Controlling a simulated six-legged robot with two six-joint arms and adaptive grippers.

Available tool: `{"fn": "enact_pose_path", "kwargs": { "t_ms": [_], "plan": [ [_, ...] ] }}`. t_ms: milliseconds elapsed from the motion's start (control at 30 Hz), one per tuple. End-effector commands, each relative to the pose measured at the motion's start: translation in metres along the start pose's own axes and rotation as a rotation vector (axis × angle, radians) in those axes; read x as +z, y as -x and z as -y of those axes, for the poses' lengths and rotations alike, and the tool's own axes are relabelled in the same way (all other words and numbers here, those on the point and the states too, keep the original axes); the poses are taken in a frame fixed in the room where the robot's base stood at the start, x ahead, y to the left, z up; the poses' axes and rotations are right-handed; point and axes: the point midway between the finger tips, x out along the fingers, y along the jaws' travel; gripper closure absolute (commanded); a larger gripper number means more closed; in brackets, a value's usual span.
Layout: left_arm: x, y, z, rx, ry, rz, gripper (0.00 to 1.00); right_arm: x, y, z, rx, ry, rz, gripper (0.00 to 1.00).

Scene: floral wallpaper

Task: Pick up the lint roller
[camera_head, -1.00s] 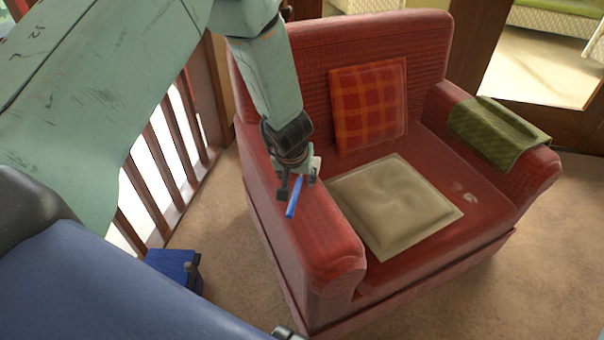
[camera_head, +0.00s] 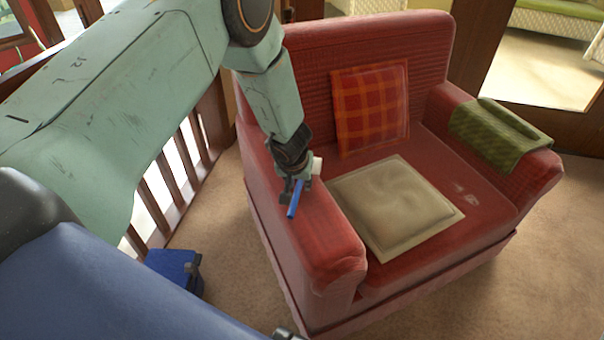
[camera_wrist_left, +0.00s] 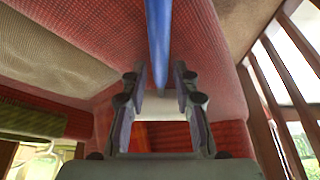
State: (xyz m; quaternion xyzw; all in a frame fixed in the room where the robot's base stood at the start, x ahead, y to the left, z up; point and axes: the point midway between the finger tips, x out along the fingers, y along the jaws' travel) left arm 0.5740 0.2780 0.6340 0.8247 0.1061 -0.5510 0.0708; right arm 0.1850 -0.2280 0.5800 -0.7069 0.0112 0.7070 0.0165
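The lint roller (camera_head: 296,200) has a blue handle and a white roll end. It lies on the left armrest of the red armchair (camera_head: 318,250). My left gripper (camera_head: 291,195) is down at the armrest, right at the roller, and hides part of it in the head view. In the left wrist view the blue handle (camera_wrist_left: 158,40) runs down from the top edge into the space between the two fingers of my left gripper (camera_wrist_left: 160,75). The fingers are apart, with a gap showing on each side of the handle.
The armchair holds a plaid cushion (camera_head: 370,108), a beige cushion (camera_head: 395,208) and a green cloth (camera_head: 500,134) on its right armrest. A wooden railing (camera_head: 180,185) stands left of the chair. A blue object (camera_head: 172,266) shows at lower left. Carpet is clear at right.

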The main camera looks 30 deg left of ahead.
Motion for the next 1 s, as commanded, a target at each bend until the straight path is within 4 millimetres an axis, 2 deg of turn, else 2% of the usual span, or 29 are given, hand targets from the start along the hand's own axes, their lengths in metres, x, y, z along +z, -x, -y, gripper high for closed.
{"fn": "enact_pose_path", "kwargs": {
  "t_ms": [33, 300, 767, 1000],
  "plan": [
    [0.000, 0.000, 0.000, 0.000, 0.000, 0.000, 0.78, 0.000, 0.000, 0.000, 0.000, 0.000, 0.000, 0.57],
    [0.000, 0.000, 0.000, 0.000, 0.000, 0.000, 1.00, 0.000, 0.000, 0.000, 0.000, 0.000, 0.000, 0.57],
    [-0.001, 0.002, 0.000, 0.000, 0.000, -0.001, 1.00, 0.000, 0.002, 0.000, 0.000, 0.000, 0.000, 0.57],
    [-0.007, 0.015, 0.000, 0.000, -0.001, -0.001, 1.00, 0.000, 0.015, 0.000, 0.000, 0.000, 0.000, 0.57]
  ]
}}
